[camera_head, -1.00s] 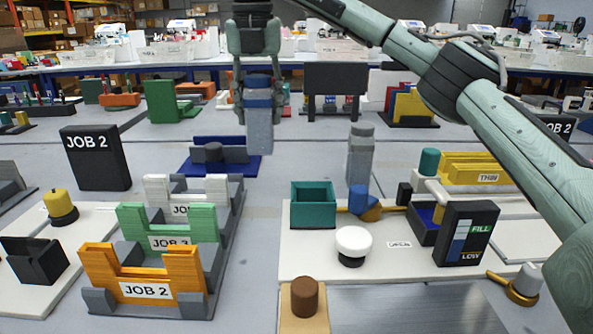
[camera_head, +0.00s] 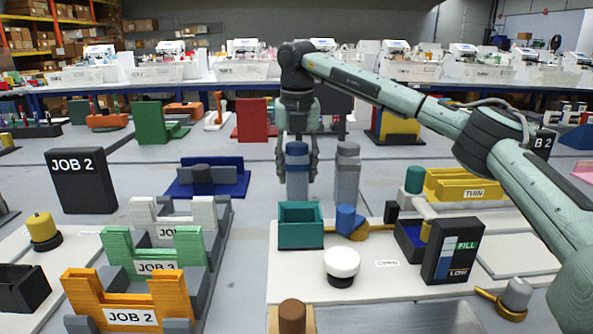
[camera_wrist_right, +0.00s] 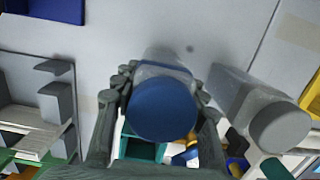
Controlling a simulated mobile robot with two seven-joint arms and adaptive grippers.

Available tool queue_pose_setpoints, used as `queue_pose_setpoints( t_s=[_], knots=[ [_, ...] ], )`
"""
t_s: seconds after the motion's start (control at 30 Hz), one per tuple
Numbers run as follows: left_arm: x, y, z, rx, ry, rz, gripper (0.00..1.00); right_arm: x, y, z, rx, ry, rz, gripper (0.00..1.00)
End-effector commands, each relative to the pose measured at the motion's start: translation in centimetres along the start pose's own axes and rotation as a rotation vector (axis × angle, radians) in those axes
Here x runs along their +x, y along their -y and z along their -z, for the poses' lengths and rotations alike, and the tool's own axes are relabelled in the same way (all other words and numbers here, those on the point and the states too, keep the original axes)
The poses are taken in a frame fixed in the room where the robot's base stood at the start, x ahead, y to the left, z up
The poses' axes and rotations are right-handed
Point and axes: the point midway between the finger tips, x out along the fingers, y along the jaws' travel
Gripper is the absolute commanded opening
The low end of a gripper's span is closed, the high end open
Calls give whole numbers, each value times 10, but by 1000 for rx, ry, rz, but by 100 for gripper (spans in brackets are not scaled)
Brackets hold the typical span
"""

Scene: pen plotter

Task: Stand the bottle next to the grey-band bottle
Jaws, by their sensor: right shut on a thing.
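My right gripper (camera_head: 297,165) is shut on a bottle (camera_head: 297,187) with a blue cap and band, in the head view. The bottle is upright, just left of the grey-band bottle (camera_head: 347,178), with a narrow gap between them. The teal box hides the held bottle's foot, so I cannot tell whether it touches the table. In the right wrist view the held bottle's blue cap (camera_wrist_right: 164,108) sits between the fingers (camera_wrist_right: 160,100). The grey-band bottle (camera_wrist_right: 262,110) stands upright to its right. My left gripper is not in view.
A teal open box (camera_head: 300,235) stands in front of the held bottle. A blue holder (camera_head: 208,180) lies to the left. A white-topped knob (camera_head: 341,262) and a FILL/LOW block (camera_head: 450,250) are on the white board. Bare grey table (camera_head: 255,205) shows left of the bottle.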

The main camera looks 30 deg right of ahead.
Motion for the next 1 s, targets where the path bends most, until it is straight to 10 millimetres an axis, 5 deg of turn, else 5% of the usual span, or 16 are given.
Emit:
queue_pose_setpoints(
  t_s=[0.33,0.37,0.5,0.8,1.0],
  knots=[
    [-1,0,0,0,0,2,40,3,-1,0,0,2,-2,0],
    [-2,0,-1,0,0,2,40,3,-1,0,0,1,-1,45],
    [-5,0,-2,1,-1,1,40,3,-1,0,0,1,-1,62],
    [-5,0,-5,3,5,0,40,2,-1,0,0,2,-2,63],
    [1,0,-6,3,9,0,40,-20,-2,-1,0,4,-4,63]
  ],
)
